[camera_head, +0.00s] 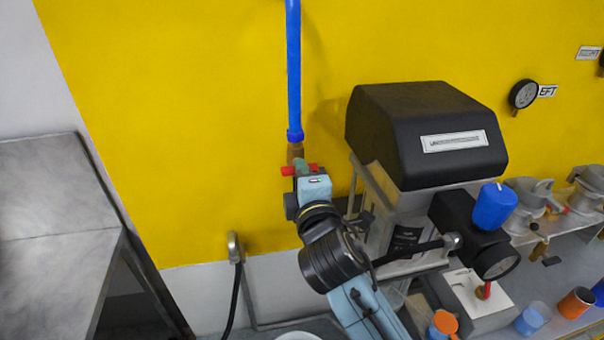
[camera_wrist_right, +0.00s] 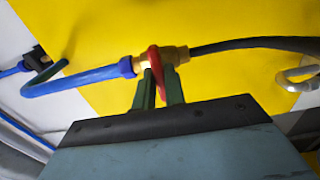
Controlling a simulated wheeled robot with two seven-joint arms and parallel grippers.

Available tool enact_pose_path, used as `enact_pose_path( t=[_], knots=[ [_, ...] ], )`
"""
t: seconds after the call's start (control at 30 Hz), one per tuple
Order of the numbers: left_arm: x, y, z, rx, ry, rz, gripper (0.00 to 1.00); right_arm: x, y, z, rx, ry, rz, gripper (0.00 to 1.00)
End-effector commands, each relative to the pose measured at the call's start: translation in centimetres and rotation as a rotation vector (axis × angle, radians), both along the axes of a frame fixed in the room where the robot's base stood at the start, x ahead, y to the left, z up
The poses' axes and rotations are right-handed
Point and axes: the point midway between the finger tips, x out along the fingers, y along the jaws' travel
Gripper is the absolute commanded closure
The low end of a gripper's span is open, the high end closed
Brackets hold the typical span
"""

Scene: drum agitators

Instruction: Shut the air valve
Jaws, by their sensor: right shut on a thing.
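The air valve is a brass fitting (camera_head: 295,152) at the lower end of a blue pipe (camera_head: 294,70) on the yellow wall. Its red handle (camera_head: 287,171) shows at both sides of my right gripper (camera_head: 303,172). In the right wrist view the red handle (camera_wrist_right: 155,60) lies crosswise to the pipe line, against the brass body (camera_wrist_right: 175,54). The green fingers of my right gripper (camera_wrist_right: 160,88) are shut on the handle. The gripper hides part of the valve in the head view. My left gripper is not in view.
A black-topped machine (camera_head: 425,130) stands close to the right of my right arm, with a blue knob (camera_head: 494,206) on its front. A black hose (camera_wrist_right: 250,44) leaves the valve. A grey table (camera_head: 60,230) is at the left. The yellow wall left of the pipe is clear.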

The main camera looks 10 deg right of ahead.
Motion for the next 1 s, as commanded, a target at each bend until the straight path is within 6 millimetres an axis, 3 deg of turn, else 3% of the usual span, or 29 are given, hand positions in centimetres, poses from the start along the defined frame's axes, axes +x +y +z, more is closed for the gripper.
enact_pose_path(
  t=[0.27,0.3,0.47,0.77,1.0],
  knots=[
    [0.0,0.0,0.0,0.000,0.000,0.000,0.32,0.0,0.0,-0.1,0.004,0.003,0.001,1.00],
    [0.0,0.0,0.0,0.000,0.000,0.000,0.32,0.0,0.1,-0.1,0.004,0.003,0.001,0.86],
    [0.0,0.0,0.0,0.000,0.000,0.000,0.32,0.0,0.0,-0.1,0.003,0.002,0.001,0.66],
    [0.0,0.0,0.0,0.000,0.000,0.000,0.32,-0.2,0.0,0.0,0.001,0.001,0.001,0.66],
    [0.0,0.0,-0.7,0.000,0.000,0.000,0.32,-3.2,0.0,-0.3,0.002,0.003,0.002,0.66]
  ],
)
